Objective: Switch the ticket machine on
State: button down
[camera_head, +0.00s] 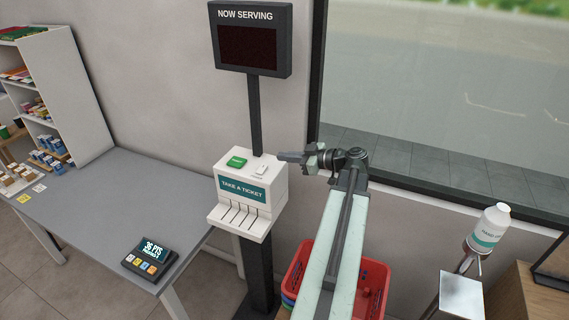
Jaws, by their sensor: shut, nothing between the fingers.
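The ticket machine (226,212) is a white box on a dark post, with a teal "TAKE A TICKET" label and slots on its front. Its top carries a green button (237,162) and a small white switch (261,169). The "NOW SERVING" display (247,47) above it is dark and shows no number. My gripper (281,156) is shut and empty. It points left, near the top right edge of the machine, just right of the white switch. I cannot tell whether its tip touches the machine.
A grey counter (110,190) with a small keypad display (150,258) stands at the left, before a stocked shelf (75,80). Red baskets (376,285) sit below my arm. A white bottle (490,229) stands on a holder at the right, near the window.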

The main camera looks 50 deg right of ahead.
jog(key=b, duration=0.1)
send_over(270, 171)
jog(key=shift+s+a+f, duration=0.1)
jog(key=shift+s+f, duration=0.1)
jog(key=shift+f, duration=0.25)
jog(key=shift+s+a+f, duration=0.1)
jog(key=shift+s+f, duration=0.05)
jog(key=shift+f, duration=0.25)
jog(key=f+b, duration=0.3)
jog(key=shift+w+d, duration=0.1)
jog(key=shift+w, duration=0.25)
jog(key=shift+d+f+b, duration=0.1)
jog(key=shift+f+b, duration=0.4)
jog(key=shift+b, duration=0.1)
jog(key=shift+r, duration=0.1)
